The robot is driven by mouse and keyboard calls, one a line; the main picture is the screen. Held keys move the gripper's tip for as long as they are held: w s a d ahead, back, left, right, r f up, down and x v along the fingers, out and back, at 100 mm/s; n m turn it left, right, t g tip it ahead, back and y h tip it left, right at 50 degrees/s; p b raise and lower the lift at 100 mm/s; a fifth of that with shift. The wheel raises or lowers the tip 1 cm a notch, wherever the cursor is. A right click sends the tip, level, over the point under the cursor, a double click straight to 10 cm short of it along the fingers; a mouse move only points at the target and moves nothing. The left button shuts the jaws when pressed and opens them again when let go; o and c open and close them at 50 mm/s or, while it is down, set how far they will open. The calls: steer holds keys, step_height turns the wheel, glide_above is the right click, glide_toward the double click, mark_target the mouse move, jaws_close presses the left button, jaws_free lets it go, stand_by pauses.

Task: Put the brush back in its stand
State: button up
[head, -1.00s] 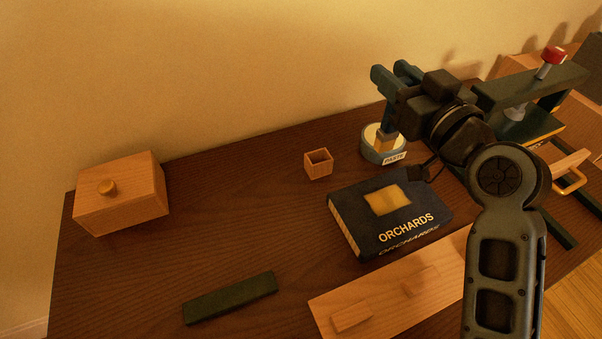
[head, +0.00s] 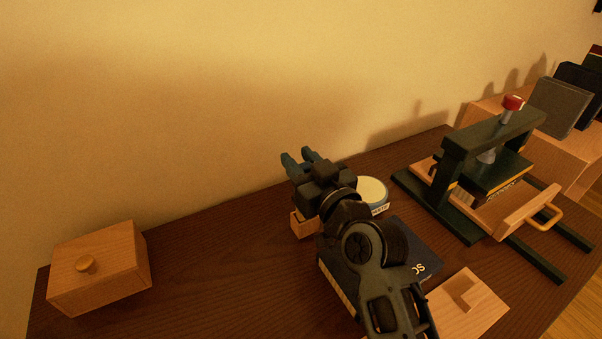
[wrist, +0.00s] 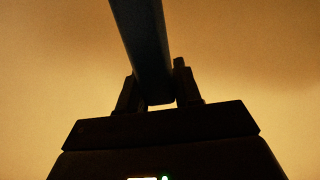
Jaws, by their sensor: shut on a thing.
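My gripper (head: 300,162) is shut on the brush, above and slightly behind the small square wooden stand (head: 303,228) in the head view. In the wrist view the brush (wrist: 145,50) is a dark bluish bar held between the two fingers and running out of the top of the picture. In the head view my gripper and wrist hide most of the brush and part of the stand. I cannot tell whether the brush's lower end is inside the stand or above it.
The paste pot (head: 374,193) stands just right of my wrist. A dark book (head: 412,255) lies partly under my arm. A wooden box with a knob (head: 100,270) is at left, and a green press (head: 455,170) at right. The desk between box and stand is clear.

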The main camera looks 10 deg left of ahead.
steer(key=shift+f, duration=1.5)
steer(key=shift+f+b, duration=0.15)
steer(key=shift+b, duration=0.2)
steer(key=o, duration=1)
steer(key=shift+o, duration=0.2)
steer(key=shift+r, duration=0.2)
steer(key=b+v, duration=0.1)
steer(key=v, duration=1.1)
